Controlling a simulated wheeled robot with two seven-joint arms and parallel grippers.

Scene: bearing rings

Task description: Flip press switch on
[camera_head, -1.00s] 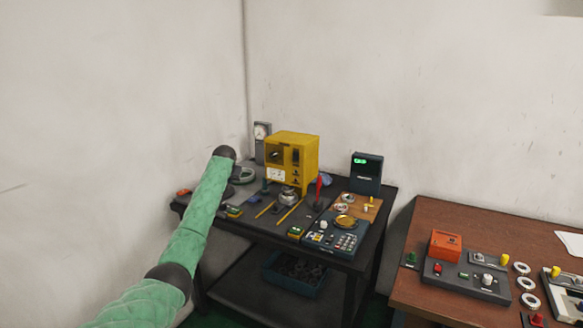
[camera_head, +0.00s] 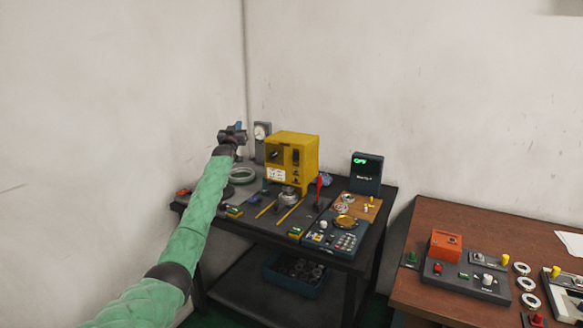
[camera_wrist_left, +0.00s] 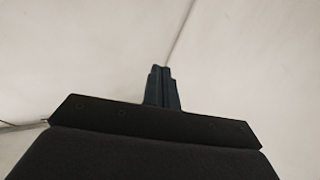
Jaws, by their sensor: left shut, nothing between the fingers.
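The yellow press (camera_head: 305,146) stands at the back of the dark table. Its front has dark parts and a white label, and I cannot tell the position of its switch. My left gripper (camera_head: 239,126) is shut and empty, raised at the end of the green-sleeved arm. In the head view it appears to the left of the press, in front of the wall and apart from the press. In the left wrist view the closed fingers (camera_wrist_left: 162,84) point up against bare wall. My right gripper is out of view.
A dark display box (camera_head: 367,173) with green lit text stands right of the press. A red upright handle (camera_head: 319,187), a keypad panel (camera_head: 335,237) and a gauge (camera_head: 262,131) are nearby. A brown table (camera_head: 420,280) with control boxes and rings stands at right.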

